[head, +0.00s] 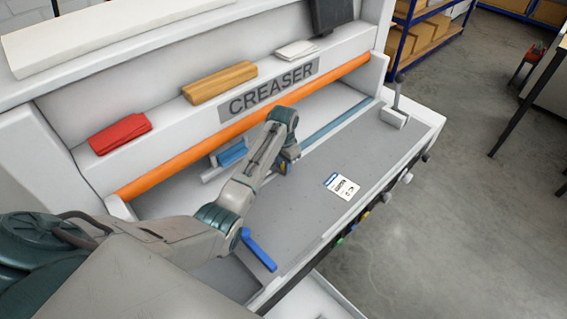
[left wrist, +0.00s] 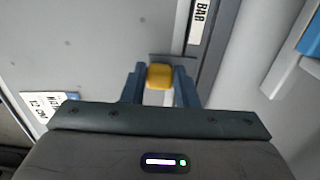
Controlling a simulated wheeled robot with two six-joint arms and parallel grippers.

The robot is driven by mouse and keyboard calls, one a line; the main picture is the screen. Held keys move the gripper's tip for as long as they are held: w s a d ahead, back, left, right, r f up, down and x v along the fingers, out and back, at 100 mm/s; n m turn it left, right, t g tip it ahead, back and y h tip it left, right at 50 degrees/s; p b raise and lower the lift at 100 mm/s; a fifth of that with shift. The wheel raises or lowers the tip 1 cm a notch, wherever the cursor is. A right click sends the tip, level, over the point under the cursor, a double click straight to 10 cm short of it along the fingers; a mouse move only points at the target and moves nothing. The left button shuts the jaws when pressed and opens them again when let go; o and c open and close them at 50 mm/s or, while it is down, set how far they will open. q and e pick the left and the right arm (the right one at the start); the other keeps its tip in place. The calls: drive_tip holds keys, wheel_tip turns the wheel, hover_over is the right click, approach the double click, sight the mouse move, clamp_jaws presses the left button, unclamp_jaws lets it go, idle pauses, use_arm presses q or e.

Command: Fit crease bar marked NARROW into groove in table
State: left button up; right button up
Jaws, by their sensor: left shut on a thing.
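My left gripper (head: 286,167) is low over the grey table of the creaser (head: 315,215). In the left wrist view its blue fingers (left wrist: 159,82) are shut on a yellow block (left wrist: 159,76). A thin dark grey edge shows just beyond the block; I cannot tell if it is part of the held piece. No NARROW marking is readable. A long dark slot-like strip (left wrist: 208,60) runs just right of the fingers, beside a white label reading BAR (left wrist: 198,22). In the head view a blue-grey strip (head: 340,120) runs along the table behind the gripper. My right gripper is not in view.
A printed card (head: 341,186) lies on the table to the right. A blue piece (head: 258,250) sits at the near left edge, and a lever (head: 396,112) stands at the far right. An orange bar (head: 165,177) spans the back. A red cloth (head: 120,134) and wooden block (head: 220,82) rest above.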

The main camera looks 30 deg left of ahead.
use_arm(q)
drive_tip(key=shift+f, duration=0.3)
idle(0.5)
drive_tip(key=o, duration=1.1)
wheel_tip(320, 180, up, 8)
drive_tip(key=b, duration=0.3)
drive_tip(key=shift+r, duration=0.15)
wheel_tip(320, 180, up, 3)
drive_tip(key=shift+f+p, duration=0.2)
drive_tip(key=shift+p, duration=0.25)
